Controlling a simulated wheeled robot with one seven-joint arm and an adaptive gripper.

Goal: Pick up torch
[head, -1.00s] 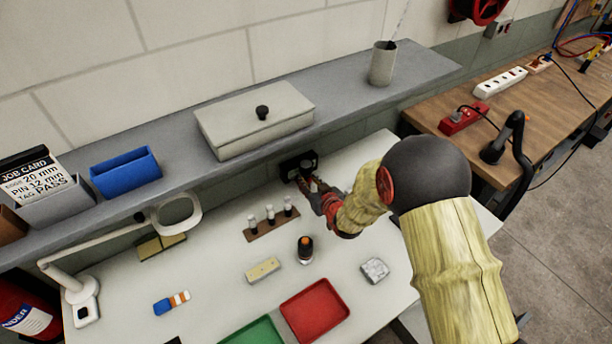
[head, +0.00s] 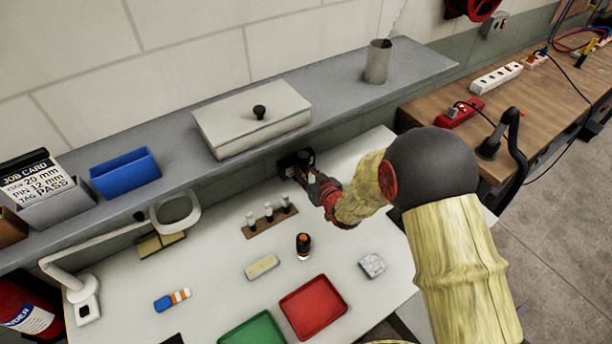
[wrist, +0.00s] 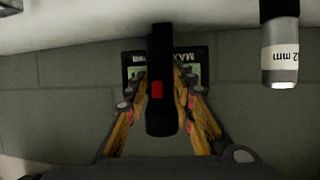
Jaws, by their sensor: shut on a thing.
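The torch (wrist: 160,105) is a black cylinder with a red button, seen in the wrist view between the two fingers of my gripper (wrist: 161,93). My gripper is shut on it, with a finger on each side. In the head view my gripper (head: 309,179) is at the back of the white bench, in front of a small dark box or holder (head: 292,163) by the wall. The torch is hard to make out there. In the wrist view the dark holder (wrist: 130,70) with an upside-down label lies behind the torch; I cannot tell whether they touch.
The grey shelf (head: 350,92) overhangs the bench's back. A black-and-orange bottle (head: 303,246) and red tray (head: 313,307) lie nearer.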

